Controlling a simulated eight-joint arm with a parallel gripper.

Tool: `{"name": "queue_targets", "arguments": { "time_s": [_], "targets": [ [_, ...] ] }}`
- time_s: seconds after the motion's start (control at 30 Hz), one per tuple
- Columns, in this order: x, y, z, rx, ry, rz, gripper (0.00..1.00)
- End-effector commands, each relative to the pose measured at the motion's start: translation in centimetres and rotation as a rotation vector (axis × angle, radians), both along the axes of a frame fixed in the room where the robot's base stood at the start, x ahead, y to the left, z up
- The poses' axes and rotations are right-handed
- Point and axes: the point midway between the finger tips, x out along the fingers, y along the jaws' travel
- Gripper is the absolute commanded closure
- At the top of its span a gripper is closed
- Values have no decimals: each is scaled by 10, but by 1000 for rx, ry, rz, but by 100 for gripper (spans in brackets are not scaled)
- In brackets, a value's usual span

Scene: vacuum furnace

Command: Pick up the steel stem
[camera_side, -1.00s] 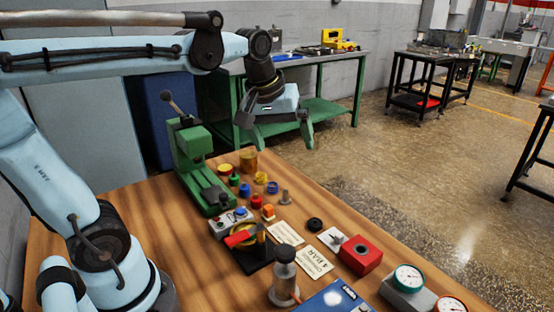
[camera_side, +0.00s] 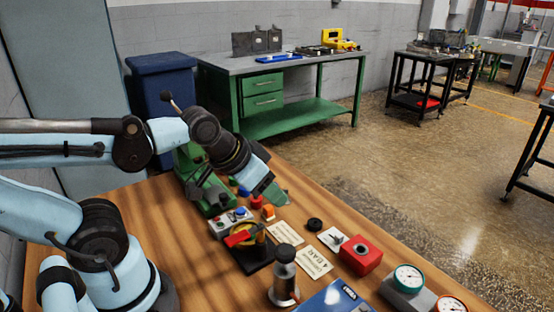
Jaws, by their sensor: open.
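My gripper (camera_side: 274,194) is low over the wooden table, its fingers pointing down and to the right among the small parts. Its jaws are open, though the gap between the fingertips is hard to see from this angle. The small grey upright peg that looks like the steel stem is hidden behind my gripper now. I cannot tell whether the fingers are around it or beside it.
A red button (camera_side: 256,201) and an orange block (camera_side: 268,211) sit close by my gripper. The green vise-like machine (camera_side: 190,160) stands behind. White cards (camera_side: 314,262), a red box (camera_side: 361,255), a grey cylinder (camera_side: 284,280) and gauges (camera_side: 408,280) lie nearer the front.

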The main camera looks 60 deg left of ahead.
Motion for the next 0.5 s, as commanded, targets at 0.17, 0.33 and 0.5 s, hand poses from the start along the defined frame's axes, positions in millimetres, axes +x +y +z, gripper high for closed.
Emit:
{"name": "queue_targets", "arguments": {
  "time_s": [0.17,0.33,0.5],
  "targets": [
    [4,3,3,13,17,-10,54],
    [22,14,15,77,102,-79,54],
    [48,31,23,148,222,-188,54]
  ]
}}
